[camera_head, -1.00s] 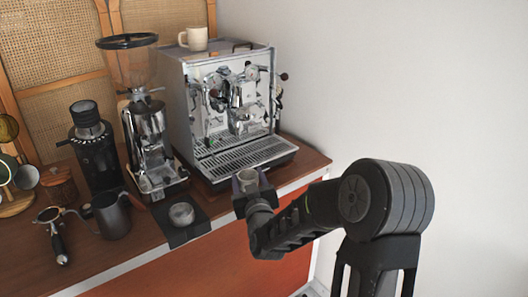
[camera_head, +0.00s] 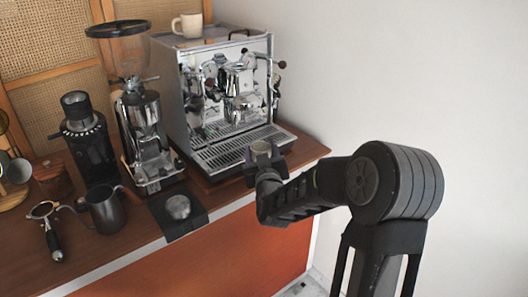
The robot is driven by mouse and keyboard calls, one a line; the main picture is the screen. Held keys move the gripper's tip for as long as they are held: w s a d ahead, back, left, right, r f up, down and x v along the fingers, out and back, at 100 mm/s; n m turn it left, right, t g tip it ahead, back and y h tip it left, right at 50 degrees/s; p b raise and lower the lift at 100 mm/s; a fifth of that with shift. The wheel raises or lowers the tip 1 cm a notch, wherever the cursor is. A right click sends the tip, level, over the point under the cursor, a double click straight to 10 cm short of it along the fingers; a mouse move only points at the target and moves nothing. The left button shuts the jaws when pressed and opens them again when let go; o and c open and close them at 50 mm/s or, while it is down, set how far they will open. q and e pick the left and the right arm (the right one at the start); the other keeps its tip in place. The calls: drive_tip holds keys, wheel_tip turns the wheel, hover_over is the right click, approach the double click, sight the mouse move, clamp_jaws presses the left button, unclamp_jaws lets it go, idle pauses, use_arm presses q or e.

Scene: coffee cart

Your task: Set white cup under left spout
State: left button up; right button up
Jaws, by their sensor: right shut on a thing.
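My right gripper (camera_head: 265,160) is shut on a small pale cup (camera_head: 261,149), which looks greyish and upright. The gripper and cup are at the front right edge of the espresso machine (camera_head: 178,95), in front of its drip tray (camera_head: 230,150). The fingers partly hide the cup, and I cannot tell its exact height above the tray. The spouts are in the chrome front, small and hard to make out among the fittings. A cream mug (camera_head: 187,25) stands on top of the machine. My left gripper is not in view.
A coffee grinder (camera_head: 143,130) stands left of the machine, with a black grinder (camera_head: 88,140) beyond. A dark pitcher (camera_head: 105,212), a portafilter (camera_head: 50,235) and a black mat (camera_head: 162,216) with a metal tamper (camera_head: 178,207) are at the front. A white wall (camera_head: 400,70) bounds the right.

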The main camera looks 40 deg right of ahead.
drive_tip(key=w+p, duration=0.1)
drive_tip(key=w, duration=0.5)
drive_tip(key=shift+w+f+p, duration=0.15)
drive_tip(key=shift+w+p, duration=0.1)
drive_tip(key=shift+p, duration=0.05)
drive_tip(key=w, duration=0.1)
drive_tip(key=w+b, duration=0.2)
drive_tip(key=w, duration=0.1)
drive_tip(key=shift+d+f, duration=0.1)
drive_tip(key=shift+f, duration=0.2)
drive_tip(key=shift+w, duration=0.9)
drive_tip(key=shift+s+f, duration=0.1)
drive_tip(key=shift+f, duration=0.1)
drive_tip(key=o, duration=1.8)
drive_tip(key=shift+s, duration=0.15)
